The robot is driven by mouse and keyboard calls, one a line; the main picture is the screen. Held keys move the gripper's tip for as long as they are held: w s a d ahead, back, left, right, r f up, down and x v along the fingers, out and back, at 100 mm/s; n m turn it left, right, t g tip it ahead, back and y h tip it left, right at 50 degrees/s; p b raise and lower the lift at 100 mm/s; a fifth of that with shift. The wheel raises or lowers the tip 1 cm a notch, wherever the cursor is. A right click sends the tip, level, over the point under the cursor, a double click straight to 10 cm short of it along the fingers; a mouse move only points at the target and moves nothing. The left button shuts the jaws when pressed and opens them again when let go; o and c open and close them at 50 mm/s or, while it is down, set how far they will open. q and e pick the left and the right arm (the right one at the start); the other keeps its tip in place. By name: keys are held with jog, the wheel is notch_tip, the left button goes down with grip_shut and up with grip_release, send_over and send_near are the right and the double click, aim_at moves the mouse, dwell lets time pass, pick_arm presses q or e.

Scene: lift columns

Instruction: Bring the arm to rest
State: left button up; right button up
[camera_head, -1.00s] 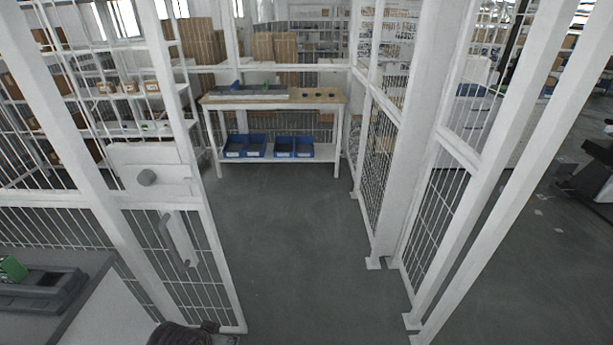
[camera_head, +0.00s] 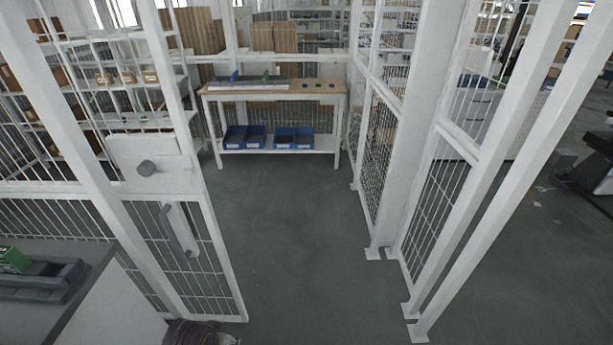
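A dark, ribbed, rounded part shows at the bottom edge, left of centre, in the head view. It appears to be part of my arm, cut off by the frame, and I cannot tell which arm. No gripper fingers show for either arm. The gate is swung open at the left of the passage.
A workbench (camera_head: 320,87) with blue bins (camera_head: 246,138) on its lower shelf stands ahead. White mesh fence posts (camera_head: 405,150) line the right. A grey-topped counter (camera_head: 95,262) holding a dark tray (camera_head: 45,282) is at lower left. The floor (camera_head: 305,240) between is clear.

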pick_arm(q)
jog(key=s+a+f+g, duration=0.1)
jog(key=s+f, duration=0.2)
jog(key=f, duration=1.1)
jog(key=s+f, duration=0.3)
jog(key=f, duration=1.2)
jog(key=s+a+f, duration=0.2)
jog(key=s+f, duration=0.6)
jog(key=s, duration=0.2)
jog(key=s+a+f+g, duration=0.1)
jog(key=s+a+f, duration=0.1)
jog(key=s+f, duration=0.6)
jog(key=shift+s+a+f+m, duration=0.25)
jog(key=shift+s+a+m, duration=0.05)
jog(key=shift+s, duration=0.7)
jog(key=shift+s, duration=0.15)
